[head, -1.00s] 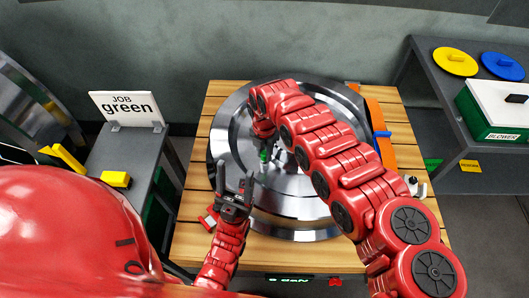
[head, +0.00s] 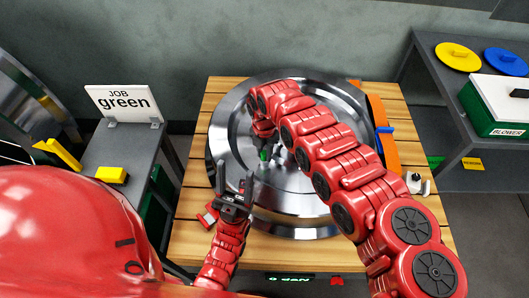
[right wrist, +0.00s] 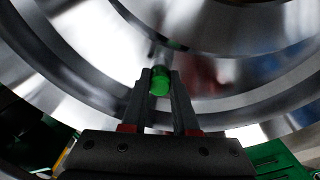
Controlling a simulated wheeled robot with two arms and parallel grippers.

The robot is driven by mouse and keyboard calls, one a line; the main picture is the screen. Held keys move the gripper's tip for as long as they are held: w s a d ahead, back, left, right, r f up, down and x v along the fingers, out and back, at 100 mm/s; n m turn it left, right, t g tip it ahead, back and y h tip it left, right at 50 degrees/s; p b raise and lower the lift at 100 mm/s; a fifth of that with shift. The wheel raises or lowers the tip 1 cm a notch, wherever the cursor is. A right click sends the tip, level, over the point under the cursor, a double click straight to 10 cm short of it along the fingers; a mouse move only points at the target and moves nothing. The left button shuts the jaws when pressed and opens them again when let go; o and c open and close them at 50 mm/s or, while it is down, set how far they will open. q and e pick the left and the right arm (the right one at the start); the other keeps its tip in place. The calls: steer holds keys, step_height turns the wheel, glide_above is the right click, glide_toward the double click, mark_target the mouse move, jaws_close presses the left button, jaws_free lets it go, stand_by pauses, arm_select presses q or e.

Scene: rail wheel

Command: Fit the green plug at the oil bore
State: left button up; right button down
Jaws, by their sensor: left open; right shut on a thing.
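The steel rail wheel (head: 300,205) lies flat on a slatted wooden table. The green plug (head: 265,153) is at my right gripper, over the wheel's inner area. In the right wrist view my right gripper (right wrist: 161,80) is shut on the green plug (right wrist: 160,82), with the polished wheel face (right wrist: 230,45) just beyond it. A small grey cylindrical part shows past the plug; whether the plug touches the wheel I cannot tell. The oil bore cannot be made out. My left gripper (head: 235,185) is open and empty over the wheel's near left rim.
A sign reading "JOB green" (head: 124,102) stands on a grey cabinet at left, with a yellow block (head: 112,174). On the right shelf are yellow (head: 455,55) and blue discs (head: 506,61) and a green-and-white blower box (head: 500,105). An orange-and-blue item (head: 384,135) lies along the table's right side.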

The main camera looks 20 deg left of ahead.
steer(key=c, duration=0.6)
jaws_free()
step_height(320, 180, up, 18)
steer(key=b, duration=0.4)
steer(key=shift+f, duration=0.25)
